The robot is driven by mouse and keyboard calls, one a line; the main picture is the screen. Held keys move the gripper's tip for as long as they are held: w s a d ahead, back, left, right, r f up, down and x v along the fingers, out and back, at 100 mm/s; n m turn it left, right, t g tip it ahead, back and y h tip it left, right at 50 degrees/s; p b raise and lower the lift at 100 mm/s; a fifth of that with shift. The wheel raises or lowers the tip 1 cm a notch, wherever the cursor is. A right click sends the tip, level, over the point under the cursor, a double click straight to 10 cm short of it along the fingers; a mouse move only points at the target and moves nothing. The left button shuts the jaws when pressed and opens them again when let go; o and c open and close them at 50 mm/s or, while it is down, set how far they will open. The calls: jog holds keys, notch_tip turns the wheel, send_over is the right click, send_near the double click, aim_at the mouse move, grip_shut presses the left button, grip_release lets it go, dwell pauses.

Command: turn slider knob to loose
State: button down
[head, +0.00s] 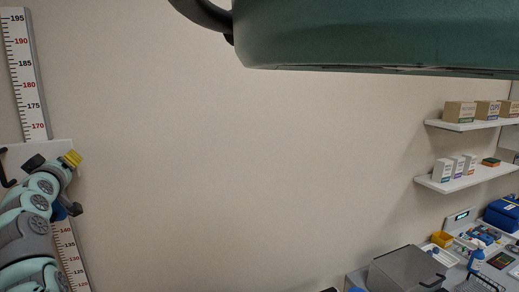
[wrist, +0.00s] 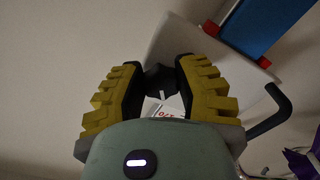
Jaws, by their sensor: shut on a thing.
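My gripper (wrist: 158,92) fills the middle of the wrist view, its two yellow ridged fingers on either side of a dark knob (wrist: 158,78). The fingers are shut on this knob, which is partly hidden between them. A white slider plate (wrist: 190,45) lies behind it. In the head view my gripper (head: 72,159) is at the far left, in front of the white plate (head: 50,152) on the wall ruler (head: 24,75). The knob cannot be made out there. Its marked position, loose or tight, is not readable.
A blue block with red ends (wrist: 268,22) and a curved black handle (wrist: 270,112) are close to the right of my fingers in the wrist view. A large green body (head: 380,35) covers the head view's top. Shelves (head: 470,178) and a cluttered counter (head: 450,258) stand far right.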

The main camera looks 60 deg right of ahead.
jog(key=n, duration=0.5)
jog(key=shift+r+n+p, duration=0.1)
jog(key=shift+n+p, duration=0.2)
jog(key=shift+n, duration=0.1)
jog(key=shift+r+n+p, duration=0.1)
jog(key=shift+n+p, duration=0.3)
jog(key=shift+n, duration=0.8)
jog(key=shift+n+p, duration=0.5)
jog(key=shift+n, duration=1)
jog(key=c, duration=0.6)
grip_release()
jog(key=shift+s, duration=0.1)
